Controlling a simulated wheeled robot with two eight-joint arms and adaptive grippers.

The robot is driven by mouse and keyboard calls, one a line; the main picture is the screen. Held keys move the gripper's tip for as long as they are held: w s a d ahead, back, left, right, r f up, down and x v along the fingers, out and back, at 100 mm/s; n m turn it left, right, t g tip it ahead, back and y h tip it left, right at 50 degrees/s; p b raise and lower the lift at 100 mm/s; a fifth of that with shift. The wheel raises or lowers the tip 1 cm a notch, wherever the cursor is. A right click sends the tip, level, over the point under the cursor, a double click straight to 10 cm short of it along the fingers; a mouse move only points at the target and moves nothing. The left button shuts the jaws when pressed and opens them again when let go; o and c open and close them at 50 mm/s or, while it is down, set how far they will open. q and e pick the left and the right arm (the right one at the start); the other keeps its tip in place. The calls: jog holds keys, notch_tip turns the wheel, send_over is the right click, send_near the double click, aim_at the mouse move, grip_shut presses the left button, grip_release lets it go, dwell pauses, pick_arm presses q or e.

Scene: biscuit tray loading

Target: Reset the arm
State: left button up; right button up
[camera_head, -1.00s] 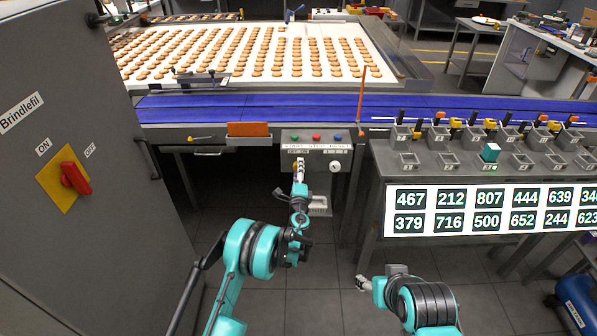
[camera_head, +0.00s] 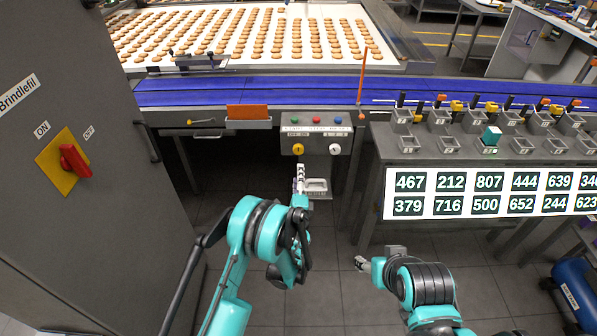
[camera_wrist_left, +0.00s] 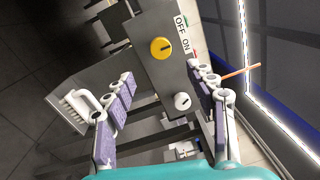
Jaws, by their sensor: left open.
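My left gripper (camera_head: 300,178) is in front of and below the control panel (camera_head: 317,135), apart from it. In the left wrist view my left gripper (camera_wrist_left: 160,74) shows its two fingers spread wide with nothing between them. The yellow knob (camera_head: 298,149) on the panel is uncovered; it also shows in the left wrist view (camera_wrist_left: 160,48), beyond the fingers. The white knob (camera_head: 335,149) is to its right. My right gripper (camera_head: 361,263) is low, over the floor, small and seen from above; its jaws are unclear.
A blue conveyor (camera_head: 270,88) runs behind the panel, with a white tray (camera_head: 386,65) of biscuits beyond. A grey cabinet (camera_head: 70,240) with a red switch (camera_head: 74,160) stands at the left. Bins and a number display (camera_head: 480,192) are at the right. A white handle (camera_head: 316,185) is close to my left gripper.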

dwell(0.4)
pick_arm(q)
jog(key=s+a+r+n+g+y, duration=0.2)
jog(key=s+a+r+n+g, duration=0.15)
jog(key=a+r+n, duration=0.4)
jog(key=s+a+r+n+g+y, duration=0.25)
jog(key=s+a+r+n, duration=0.2)
jog(key=a+r, duration=0.5)
jog(key=s+f+n+g+h, duration=0.2)
jog(key=s+n, duration=0.2)
jog(key=s, duration=1.1)
jog(key=s+f+n+g+h, duration=0.2)
jog(key=s+n+g, duration=0.1)
jog(key=s, duration=1.2)
jog(key=shift+s+a+n+g, duration=0.3)
jog(key=shift+s+a+n, duration=0.1)
jog(key=shift+n, duration=0.1)
jog(key=shift+h, duration=0.25)
